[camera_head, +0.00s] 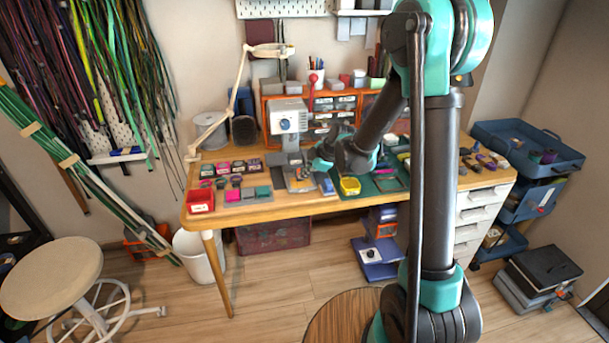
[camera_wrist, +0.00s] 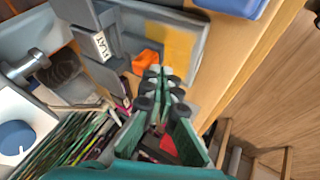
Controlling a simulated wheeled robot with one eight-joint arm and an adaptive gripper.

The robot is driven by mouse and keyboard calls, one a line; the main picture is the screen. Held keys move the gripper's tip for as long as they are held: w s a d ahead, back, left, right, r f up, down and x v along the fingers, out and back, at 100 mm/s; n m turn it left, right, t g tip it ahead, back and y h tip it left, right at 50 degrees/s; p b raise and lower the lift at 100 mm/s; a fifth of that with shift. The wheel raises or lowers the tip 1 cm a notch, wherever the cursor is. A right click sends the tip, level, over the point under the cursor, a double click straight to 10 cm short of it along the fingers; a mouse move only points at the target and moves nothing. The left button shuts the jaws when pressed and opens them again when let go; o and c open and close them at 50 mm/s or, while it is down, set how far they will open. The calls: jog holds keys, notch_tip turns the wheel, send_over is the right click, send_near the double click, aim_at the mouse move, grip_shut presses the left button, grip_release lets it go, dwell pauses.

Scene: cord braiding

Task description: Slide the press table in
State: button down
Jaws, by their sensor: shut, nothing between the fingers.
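The press (camera_head: 287,117) is a light grey machine with a blue round dial, standing on the wooden workbench. In the wrist view the grey table (camera_wrist: 190,70) carries a yellow patch, beside a block labelled FLAT (camera_wrist: 101,44). An orange piece (camera_wrist: 147,60) lies on or at the table by my fingertips. My gripper (camera_wrist: 162,73) is shut and empty, close to the table; contact cannot be told. In the head view my gripper (camera_head: 318,165) is just right of the press.
A lamp arm (camera_head: 232,100) stands behind left. The bench's front edge is close.

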aim_at(295, 172)
jog(key=shift+w+a, duration=0.2)
jog(key=shift+w, duration=0.55)
jog(key=shift+w+a, duration=0.25)
jog(key=shift+w, duration=0.45)
jog(key=shift+w+a, duration=0.2)
jog(key=shift+w, duration=0.55)
jog(key=shift+s, duration=0.1)
